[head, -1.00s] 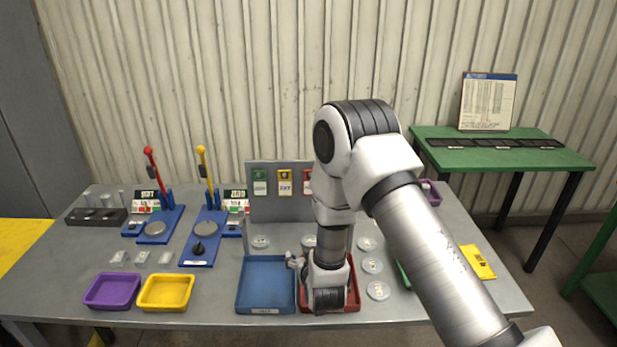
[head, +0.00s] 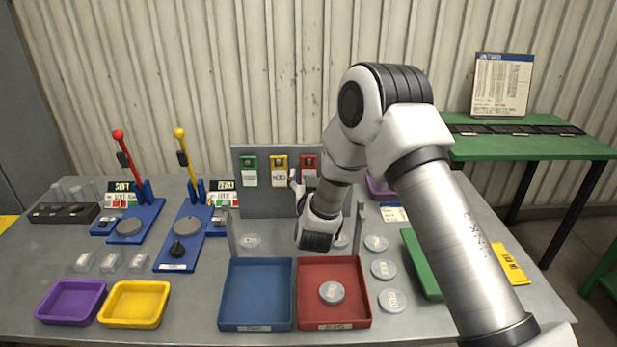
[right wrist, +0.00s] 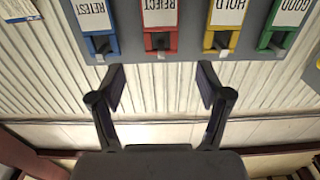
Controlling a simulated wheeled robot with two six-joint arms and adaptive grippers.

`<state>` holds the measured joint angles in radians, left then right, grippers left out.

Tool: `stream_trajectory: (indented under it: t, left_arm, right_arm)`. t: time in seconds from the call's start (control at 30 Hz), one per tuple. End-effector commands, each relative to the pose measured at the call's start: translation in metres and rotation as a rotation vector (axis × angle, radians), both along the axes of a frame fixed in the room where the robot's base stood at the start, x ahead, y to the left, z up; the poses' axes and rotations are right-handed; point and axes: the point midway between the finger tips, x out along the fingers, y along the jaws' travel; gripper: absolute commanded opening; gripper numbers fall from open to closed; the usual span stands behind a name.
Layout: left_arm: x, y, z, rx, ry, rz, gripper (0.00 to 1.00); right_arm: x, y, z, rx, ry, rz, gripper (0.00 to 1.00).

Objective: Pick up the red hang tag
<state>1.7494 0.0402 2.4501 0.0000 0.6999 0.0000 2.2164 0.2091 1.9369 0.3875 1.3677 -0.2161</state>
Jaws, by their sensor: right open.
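The red hang tag (head: 309,164) hangs on the upright grey board (head: 262,205), right of the yellow tag, partly hidden by my right arm. In the right wrist view the red tag (right wrist: 159,22) appears upside down and reads REJECT. It hangs between the blue and yellow tags. My right gripper (right wrist: 162,76) is open and empty, its two fingers apart. My left gripper is not in view.
Green (head: 249,170) and yellow (head: 279,170) tags hang beside the red one; a blue tag (right wrist: 92,18) shows in the wrist view. Blue (head: 228,295) and red (head: 365,295) trays stand in front of the board. Several clear discs lie right of the red tray.

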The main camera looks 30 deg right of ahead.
Motion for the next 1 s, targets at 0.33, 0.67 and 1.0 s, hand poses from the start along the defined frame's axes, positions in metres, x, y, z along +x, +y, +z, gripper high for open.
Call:
stream_trajectory:
  t: [0.33,0.67,1.0]
  left_arm:
    - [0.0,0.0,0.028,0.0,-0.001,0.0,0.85]
    - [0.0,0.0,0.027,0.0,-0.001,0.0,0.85]
    - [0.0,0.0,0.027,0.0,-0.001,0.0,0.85]
  right_arm:
    - [0.049,-0.027,0.005,-0.001,-0.001,-0.001,0.77]
    - [0.057,-0.032,0.002,-0.001,0.001,0.0,0.63]
    - [0.057,-0.032,0.002,-0.001,0.001,0.0,0.24]
